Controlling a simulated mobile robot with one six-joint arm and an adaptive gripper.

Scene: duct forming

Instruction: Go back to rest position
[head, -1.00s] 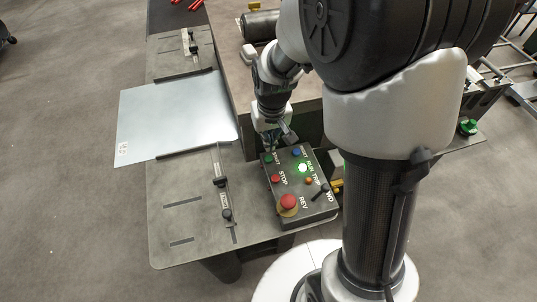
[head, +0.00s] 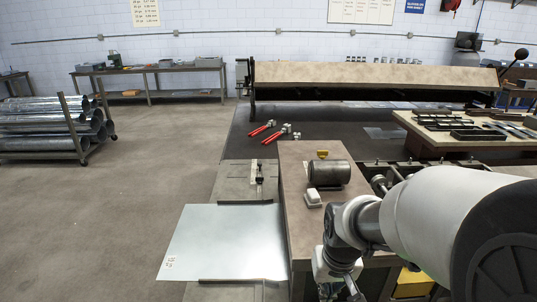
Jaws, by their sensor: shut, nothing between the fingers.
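My arm reaches in from the lower right of the head view, bent at the wrist. My gripper (head: 340,289) hangs at the bottom edge beside the brown machine cabinet (head: 296,212). It is shut and holds nothing; its tips are partly cut off by the frame edge. A flat grey metal sheet (head: 224,243) lies on the grey feed table (head: 234,181), to the left of the gripper. The control box with buttons is out of view.
A dark motor (head: 328,173) sits on the cabinet top. Red-handled tools (head: 265,131) lie on a dark surface behind. A long folding machine (head: 375,75) stands at the back, a tool table (head: 460,125) at right, a pipe rack (head: 52,128) at left. Floor at left is clear.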

